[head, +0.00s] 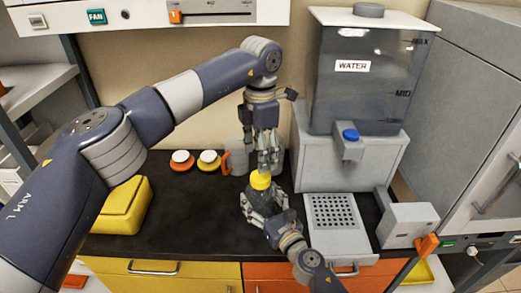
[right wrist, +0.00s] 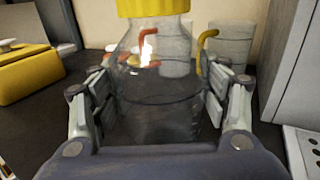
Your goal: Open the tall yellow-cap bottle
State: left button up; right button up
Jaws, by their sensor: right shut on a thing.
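The clear bottle with a yellow cap (head: 260,180) stands upright on the dark bench top. My right gripper (head: 264,203) is shut around its body from the front. In the right wrist view the clear glass body (right wrist: 160,90) sits between the fingers, with the yellow cap (right wrist: 153,8) on top, cut off by the frame edge. My left gripper (head: 268,163) points down, with its fingertips just above and behind the cap in the head view. Whether its fingers touch the cap, or how far apart they are, is unclear.
A water tank (head: 365,85) on a grey dispenser stands at the back right, with a perforated drip tray (head: 333,222) before it. A yellow box (head: 122,205) sits at the left. Two round white-topped items, one red (head: 182,161), one yellow (head: 209,162), stand at the back.

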aim_at(260, 176)
pick_arm(q)
jog(key=m, duration=0.4)
jog(key=shift+r+m, duration=0.1)
jog(key=shift+m, duration=0.3)
jog(key=shift+f, duration=3.95)
jog(key=c, duration=1.1)
jog(key=n, duration=0.9)
jog(key=shift+r, duration=0.2)
jog(key=shift+r, duration=0.95)
